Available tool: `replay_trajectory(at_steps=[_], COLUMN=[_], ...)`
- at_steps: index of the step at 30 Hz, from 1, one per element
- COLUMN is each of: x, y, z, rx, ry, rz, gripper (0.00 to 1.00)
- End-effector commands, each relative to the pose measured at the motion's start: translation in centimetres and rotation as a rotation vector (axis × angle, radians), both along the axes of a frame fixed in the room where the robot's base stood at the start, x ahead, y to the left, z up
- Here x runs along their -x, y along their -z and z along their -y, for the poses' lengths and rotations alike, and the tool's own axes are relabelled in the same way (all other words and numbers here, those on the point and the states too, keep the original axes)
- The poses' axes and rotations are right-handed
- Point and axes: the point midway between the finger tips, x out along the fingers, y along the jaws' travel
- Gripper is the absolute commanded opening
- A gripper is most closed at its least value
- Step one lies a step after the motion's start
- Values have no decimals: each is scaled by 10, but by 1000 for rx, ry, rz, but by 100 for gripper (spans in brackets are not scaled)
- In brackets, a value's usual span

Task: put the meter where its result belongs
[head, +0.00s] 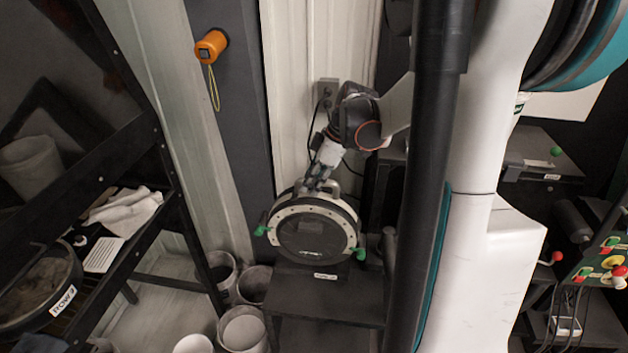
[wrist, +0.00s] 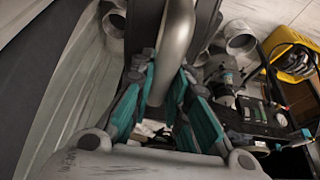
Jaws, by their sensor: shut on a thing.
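The meter (head: 315,237) is a round dark disc with a pale rim, green knobs at its sides and a grey handle on top. It stands upright at a dark stand (head: 335,299); I cannot tell if it rests there or hangs just above. My gripper (head: 318,182) is shut on the meter's handle from above. In the wrist view the teal finger pads of my gripper (wrist: 168,92) lie on both sides of the curved grey handle (wrist: 176,50). The small label (head: 325,276) on the stand is too small to read.
A black rack at the left holds a round dark bin with a "ROW" label (head: 63,300). Several pale buckets (head: 242,330) stand on the floor between rack and stand. An orange device (head: 211,46) hangs on the wall. A button panel (head: 606,265) and dark shelf (head: 540,158) are at the right.

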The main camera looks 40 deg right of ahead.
Motion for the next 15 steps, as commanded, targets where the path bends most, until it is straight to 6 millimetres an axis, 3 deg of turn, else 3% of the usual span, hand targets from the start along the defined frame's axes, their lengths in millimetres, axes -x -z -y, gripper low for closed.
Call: replay_trajectory(at_steps=[15], x=[-1], y=[85], z=[0], rx=[-2], ry=[1], rz=[1], gripper=[0])
